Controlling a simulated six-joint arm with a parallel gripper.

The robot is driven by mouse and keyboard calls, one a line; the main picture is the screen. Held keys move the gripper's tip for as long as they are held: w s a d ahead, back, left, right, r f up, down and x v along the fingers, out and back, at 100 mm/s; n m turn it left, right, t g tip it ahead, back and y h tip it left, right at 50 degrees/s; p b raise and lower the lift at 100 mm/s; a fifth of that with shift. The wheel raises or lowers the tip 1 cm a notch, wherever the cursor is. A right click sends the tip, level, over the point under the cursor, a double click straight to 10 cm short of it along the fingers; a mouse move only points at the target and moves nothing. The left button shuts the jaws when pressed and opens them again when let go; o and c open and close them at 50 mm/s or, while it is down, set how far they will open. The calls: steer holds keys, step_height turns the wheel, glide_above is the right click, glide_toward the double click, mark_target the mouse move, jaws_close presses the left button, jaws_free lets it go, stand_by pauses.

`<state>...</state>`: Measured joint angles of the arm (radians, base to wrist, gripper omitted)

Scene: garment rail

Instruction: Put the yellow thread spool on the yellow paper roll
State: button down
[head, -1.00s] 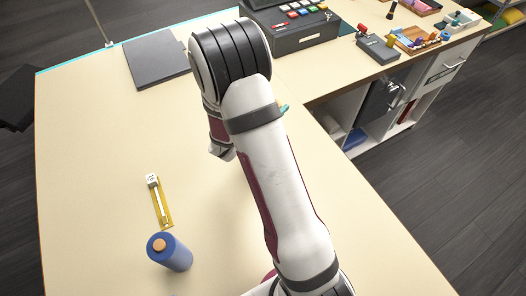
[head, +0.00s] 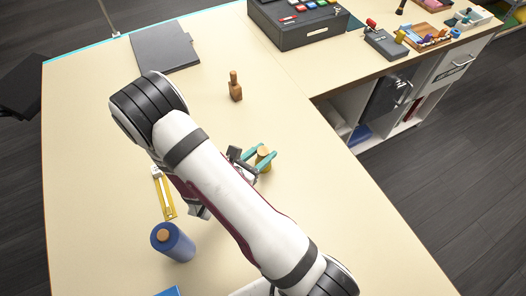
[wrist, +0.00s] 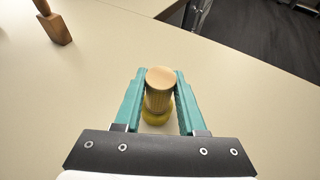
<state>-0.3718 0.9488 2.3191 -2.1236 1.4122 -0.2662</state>
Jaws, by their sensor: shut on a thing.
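The yellow thread spool (head: 264,157), with a pale wooden top, is between the teal fingers of my gripper (head: 261,158) in the head view. In the wrist view the spool (wrist: 159,90) stands upright between both fingers of my gripper (wrist: 159,97), which is shut on it. A wider yellow part shows at its foot; I cannot tell whether it is part of the spool or whether it touches the table. I cannot make out a separate yellow paper roll; my arm covers part of the table.
A blue roll (head: 175,245) with an orange centre stands at the lower left, near a flat yellow strip (head: 165,198). A wooden handled block (head: 235,88) stands farther back. A dark flat pad (head: 164,47) and a black box (head: 297,25) are at the back. Table right of my gripper is clear.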

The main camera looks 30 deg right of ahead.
steer(key=shift+f, duration=0.15)
steer(key=shift+c, duration=2.4)
jaws_free()
steer(key=shift+r, duration=0.2)
steer(key=v, duration=1.2)
steer(key=s+d+r+m+g+y, duration=0.1)
steer(key=s+d+r+m+g, duration=0.5)
steer(key=m, duration=0.5)
steer(key=s+a+r+m+y, duration=0.6)
steer(key=m+y, duration=0.6)
steer(key=m, duration=0.6)
steer(key=s+a, duration=0.2)
steer(key=s, duration=0.1)
steer(key=shift+s+a+r+y, duration=0.25)
steer(key=shift+a+r+y, duration=0.15)
